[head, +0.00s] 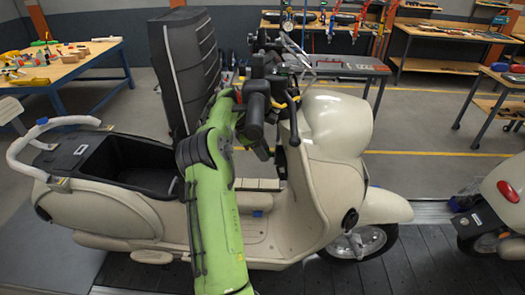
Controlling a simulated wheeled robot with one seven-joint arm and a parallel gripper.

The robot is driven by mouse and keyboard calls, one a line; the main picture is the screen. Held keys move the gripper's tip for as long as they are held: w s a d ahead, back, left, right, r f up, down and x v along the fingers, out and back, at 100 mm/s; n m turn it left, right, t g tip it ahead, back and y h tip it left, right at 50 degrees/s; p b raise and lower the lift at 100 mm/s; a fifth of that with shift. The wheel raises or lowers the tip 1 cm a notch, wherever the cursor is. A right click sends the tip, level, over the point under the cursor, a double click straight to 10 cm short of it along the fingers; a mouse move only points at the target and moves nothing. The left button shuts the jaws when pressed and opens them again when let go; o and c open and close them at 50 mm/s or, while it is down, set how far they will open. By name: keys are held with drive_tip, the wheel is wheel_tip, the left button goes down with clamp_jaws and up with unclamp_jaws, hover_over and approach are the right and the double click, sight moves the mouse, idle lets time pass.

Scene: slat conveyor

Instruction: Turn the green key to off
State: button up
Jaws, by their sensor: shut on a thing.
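A cream scooter (325,195) stands upright on the conveyor, its front wheel to the right. My green arm reaches up across its middle to the inner side of the front shield, below the handlebar. My gripper (279,104) is there, small and dark against the dark handlebar parts. It is shut on what I take to be the green key, at the ignition area. The key itself is hidden behind my wrist and gripper, so its angle cannot be told.
The raised black seat (184,70) stands just left of my arm, above the open storage well (130,165). The handlebar and a brake lever crowd my wrist. Another scooter (505,200) is at the right edge. A wooden workbench (70,66) stands back left.

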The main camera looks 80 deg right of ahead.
drive_tip(key=shift+d+f+y, duration=0.1)
drive_tip(key=shift+d+y, duration=0.05)
drive_tip(key=shift+y, duration=0.15)
drive_tip(key=shift+o, duration=0.2)
drive_tip(key=shift+a+r, duration=0.25)
drive_tip(key=shift+a, duration=0.15)
drive_tip(key=o, duration=0.9)
drive_tip(key=shift+r, duration=0.1)
drive_tip(key=shift+o, duration=0.3)
drive_tip(key=shift+d, duration=0.1)
drive_tip(key=shift+r, duration=0.15)
